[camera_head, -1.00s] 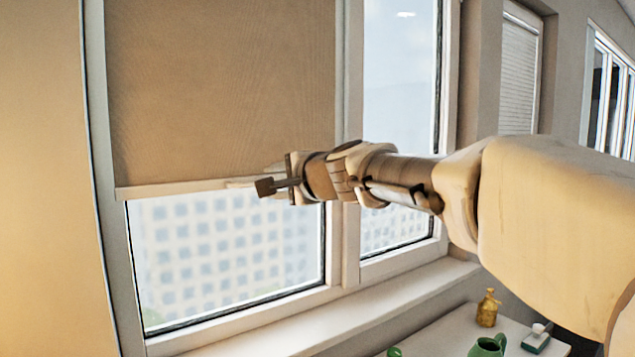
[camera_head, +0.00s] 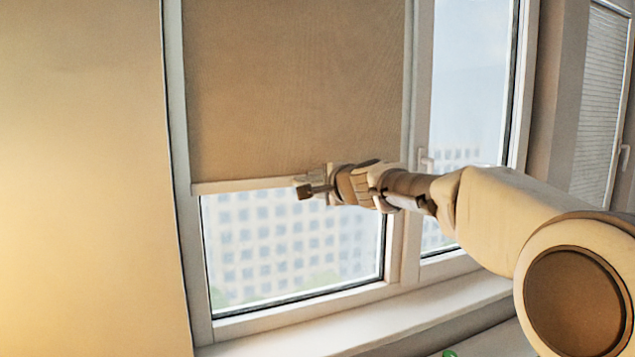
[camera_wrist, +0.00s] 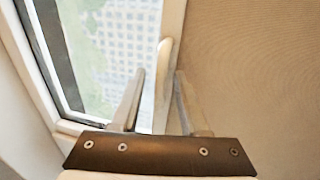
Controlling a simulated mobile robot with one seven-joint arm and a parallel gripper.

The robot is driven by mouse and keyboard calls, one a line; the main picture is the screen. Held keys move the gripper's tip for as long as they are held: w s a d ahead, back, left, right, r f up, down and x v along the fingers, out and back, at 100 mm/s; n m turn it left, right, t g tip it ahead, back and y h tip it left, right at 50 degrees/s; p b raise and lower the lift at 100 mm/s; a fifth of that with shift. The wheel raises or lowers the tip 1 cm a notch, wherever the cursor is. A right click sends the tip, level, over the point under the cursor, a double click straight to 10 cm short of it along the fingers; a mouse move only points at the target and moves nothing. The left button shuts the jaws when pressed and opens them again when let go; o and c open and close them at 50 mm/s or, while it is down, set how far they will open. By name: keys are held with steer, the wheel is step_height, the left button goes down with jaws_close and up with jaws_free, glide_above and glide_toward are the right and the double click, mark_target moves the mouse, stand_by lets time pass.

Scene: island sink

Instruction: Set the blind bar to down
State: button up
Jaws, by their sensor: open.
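The blind bar (camera_head: 240,185) is the pale rail along the lower edge of the brown blind (camera_head: 290,90). The blind covers the upper part of the left window, and the pane below the bar is bare. My gripper (camera_head: 308,186) is at the right part of the bar. In the wrist view the bar (camera_wrist: 163,85) runs between the two spread fingers of my gripper (camera_wrist: 159,74). The fingers are open, one on each side of the bar. I cannot tell whether either finger touches it. The bar's right end is hidden behind my gripper in the head view.
A white sill (camera_head: 330,325) runs below. The wall (camera_head: 80,180) at the left is bare. A green object (camera_head: 449,353) barely shows at the bottom edge.

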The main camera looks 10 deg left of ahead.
jaws_close()
stand_by(1.4)
